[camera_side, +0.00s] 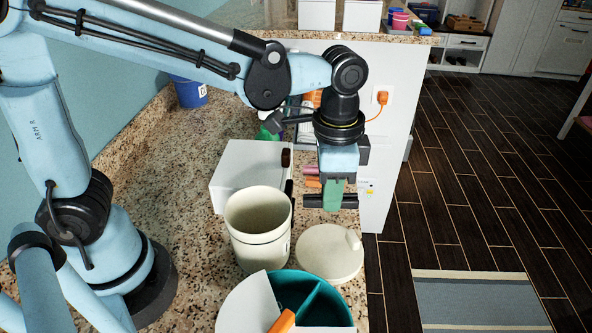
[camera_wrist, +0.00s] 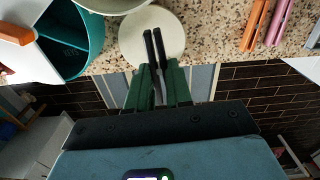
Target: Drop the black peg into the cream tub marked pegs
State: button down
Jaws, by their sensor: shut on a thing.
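The black peg (camera_wrist: 155,50) is held between the green fingers of my gripper (camera_wrist: 158,85), its two prongs sticking out past the fingertips in the wrist view. In the side view my gripper (camera_side: 333,197) hangs above the counter's right edge, with the dark peg (camera_side: 313,201) lying level across it. The open cream tub (camera_side: 259,212) stands upright to the left of and below my gripper, apart from the peg. Its marking cannot be read. Part of its rim shows at the top of the wrist view (camera_wrist: 112,6).
A round cream lid (camera_side: 322,260) lies in front of my gripper. A teal divided bin (camera_side: 344,308) stands nearest the camera. Orange (camera_wrist: 254,25) and pink (camera_wrist: 279,22) pegs lie on the counter. A white box (camera_side: 238,167) is behind the tub.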

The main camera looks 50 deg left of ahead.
jog(key=s+a+r, duration=0.4)
jog(key=s+r, duration=0.6)
jog(key=r, duration=0.2)
notch_tip(320, 180, down, 6)
jog(key=shift+a, duration=0.2)
jog(key=c, duration=1)
grip_release()
jog(key=shift+o, duration=0.2)
jog(key=shift+r, duration=0.15)
notch_tip(320, 180, up, 12)
